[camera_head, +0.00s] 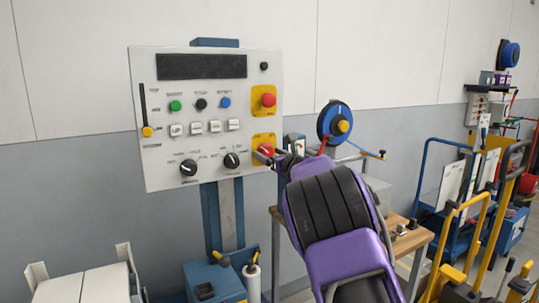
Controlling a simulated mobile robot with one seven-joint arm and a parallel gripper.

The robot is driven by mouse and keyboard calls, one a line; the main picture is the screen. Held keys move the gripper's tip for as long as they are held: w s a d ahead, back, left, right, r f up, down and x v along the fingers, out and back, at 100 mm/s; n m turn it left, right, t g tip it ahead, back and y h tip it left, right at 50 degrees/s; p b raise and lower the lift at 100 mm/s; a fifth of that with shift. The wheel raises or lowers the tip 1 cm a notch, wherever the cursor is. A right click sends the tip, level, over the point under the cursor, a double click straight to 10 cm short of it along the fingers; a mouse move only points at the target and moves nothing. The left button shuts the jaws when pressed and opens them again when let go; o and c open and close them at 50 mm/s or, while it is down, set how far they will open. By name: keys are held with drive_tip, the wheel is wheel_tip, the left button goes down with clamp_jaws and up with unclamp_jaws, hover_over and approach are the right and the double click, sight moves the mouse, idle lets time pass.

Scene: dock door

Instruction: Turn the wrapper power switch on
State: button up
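A white control panel (205,75) stands on a blue post in the head view. At its lower right is a yellow plate (259,138) with a red knob (266,150), which looks like the power switch. My gripper (264,155) is at this knob, at the end of my purple and black arm. The fingers overlap the lower part of the knob and hide some of it. They are too small to tell whether they are open, shut or touching it. The switch's position cannot be read.
A red emergency-type button (268,100) on yellow is just above. Two black dials (188,168), several white buttons and a slider (147,131) share the panel. A blue reel (335,123) and wooden bench (408,238) are right of it. Carts stand far right.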

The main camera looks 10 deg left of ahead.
drive_tip(key=c, duration=1.2)
drive_tip(key=shift+m, duration=0.3)
drive_tip(key=m+b, duration=0.1)
drive_tip(key=m, duration=1.1)
drive_tip(key=shift+m+p, duration=0.3)
drive_tip(key=shift+p, duration=0.1)
drive_tip(key=shift+m+p, duration=0.7)
drive_tip(key=shift+m, duration=1.6)
